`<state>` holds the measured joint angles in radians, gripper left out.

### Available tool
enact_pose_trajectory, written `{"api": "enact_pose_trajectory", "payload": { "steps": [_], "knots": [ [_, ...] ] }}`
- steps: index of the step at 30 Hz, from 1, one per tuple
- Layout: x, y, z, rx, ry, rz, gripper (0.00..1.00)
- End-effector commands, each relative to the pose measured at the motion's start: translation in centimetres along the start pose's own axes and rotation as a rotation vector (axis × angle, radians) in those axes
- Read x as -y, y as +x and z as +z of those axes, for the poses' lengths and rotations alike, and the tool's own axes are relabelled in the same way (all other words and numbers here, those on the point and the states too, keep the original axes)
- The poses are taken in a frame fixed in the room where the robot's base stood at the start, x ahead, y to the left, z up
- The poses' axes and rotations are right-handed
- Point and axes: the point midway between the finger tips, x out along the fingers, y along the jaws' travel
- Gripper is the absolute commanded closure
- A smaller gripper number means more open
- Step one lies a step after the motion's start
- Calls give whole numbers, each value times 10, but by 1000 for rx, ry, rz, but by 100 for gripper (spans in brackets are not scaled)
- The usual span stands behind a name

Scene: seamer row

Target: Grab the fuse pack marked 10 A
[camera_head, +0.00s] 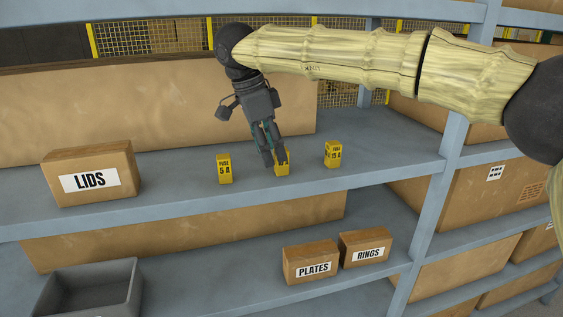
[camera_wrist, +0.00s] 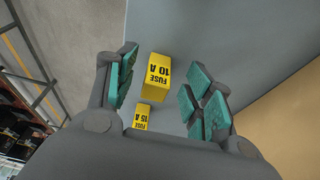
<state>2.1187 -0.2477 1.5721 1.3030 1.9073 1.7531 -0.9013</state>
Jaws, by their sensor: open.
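The fuse pack marked 10 A (camera_wrist: 157,74) is a small yellow box with black lettering. In the wrist view it lies between the fingertips of my gripper (camera_wrist: 157,90), which is open with a gap on both sides of it. In the head view my gripper (camera_head: 270,160) is above the middle pack (camera_head: 283,166) and partly covers it, hiding its marking. A yellow fuse pack marked 5 A (camera_head: 224,169) stands to the left on the same shelf. The fuse pack marked 15 A (camera_head: 333,155) stands to the right and also shows in the wrist view (camera_wrist: 142,116).
The grey-blue shelf (camera_head: 180,200) carries a LIDS box (camera_head: 90,175) at left and a large cardboard box (camera_head: 170,110) behind. The shelf upright (camera_head: 440,190) stands to the right. PLATES (camera_head: 311,264) and RINGS (camera_head: 364,249) boxes and a grey bin (camera_head: 60,290) are below.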

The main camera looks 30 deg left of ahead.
Motion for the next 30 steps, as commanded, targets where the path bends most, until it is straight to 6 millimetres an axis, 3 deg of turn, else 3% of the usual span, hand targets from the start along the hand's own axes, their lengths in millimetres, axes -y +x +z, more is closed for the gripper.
{"api": "enact_pose_trajectory", "payload": {
  "steps": [4, 7, 14, 22, 30],
  "knots": [
    [0, 6, -20, 1, 0, 0, 48],
    [0, 16, -18, 0, 0, 1, 48],
    [0, 17, -18, -1, 1, 0, 48],
    [0, 17, -18, 0, 1, 0, 97],
    [0, 17, -18, 0, 1, 0, 97]
  ]
}}
